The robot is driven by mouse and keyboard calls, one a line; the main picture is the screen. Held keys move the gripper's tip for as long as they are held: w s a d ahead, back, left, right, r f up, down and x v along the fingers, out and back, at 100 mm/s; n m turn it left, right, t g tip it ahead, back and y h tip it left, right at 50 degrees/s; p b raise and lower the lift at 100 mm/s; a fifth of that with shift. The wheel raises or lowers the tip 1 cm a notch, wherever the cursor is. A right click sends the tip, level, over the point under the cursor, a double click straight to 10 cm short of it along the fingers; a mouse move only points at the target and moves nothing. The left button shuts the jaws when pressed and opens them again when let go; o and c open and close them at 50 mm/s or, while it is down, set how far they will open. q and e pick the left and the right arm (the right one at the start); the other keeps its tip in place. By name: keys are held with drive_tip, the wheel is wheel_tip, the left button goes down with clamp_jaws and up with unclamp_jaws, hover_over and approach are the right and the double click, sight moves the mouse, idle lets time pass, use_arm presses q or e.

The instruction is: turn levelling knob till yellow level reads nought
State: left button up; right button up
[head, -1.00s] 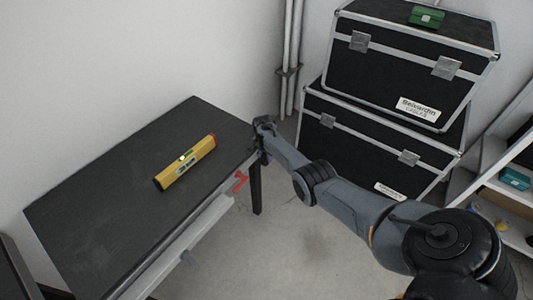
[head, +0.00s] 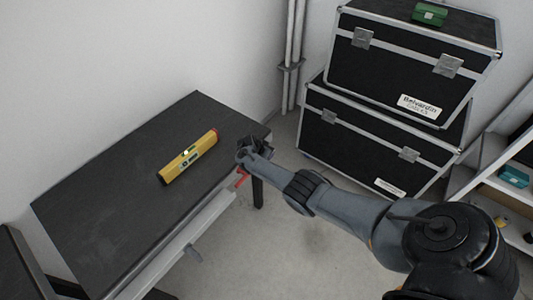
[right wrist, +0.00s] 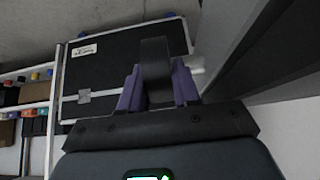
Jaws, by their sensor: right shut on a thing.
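The yellow level (head: 190,160) lies on the black tabletop (head: 110,190), with a pale vial in its upper face. The bubble is too small to read. My right gripper (head: 246,152) is at the table's far right corner, seen small and mostly hidden by its own wrist. In the right wrist view, its purple fingers (right wrist: 158,85) are shut on a dark, rounded thing (right wrist: 155,62), which seems to be the levelling knob. The knob itself cannot be made out in the head view. My left gripper is not in view.
A red handle (head: 241,179) sticks out under the table edge close below my right gripper. A grey knob-like part (head: 193,254) hangs below the near edge. Stacked black cases (head: 375,150) stand behind, and a shelf (head: 505,205) is at the right.

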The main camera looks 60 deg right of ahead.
idle(0.3)
drive_tip(key=o, duration=1)
drive_tip(key=shift+c, duration=0.2)
drive_tip(key=shift+a+r+p, duration=0.25)
drive_tip(key=shift+r+p, duration=0.2)
drive_tip(key=p+v, duration=0.5)
drive_tip(key=v, duration=0.4)
drive_tip(key=shift+a+r, duration=0.25)
drive_tip(key=shift+o, duration=0.5)
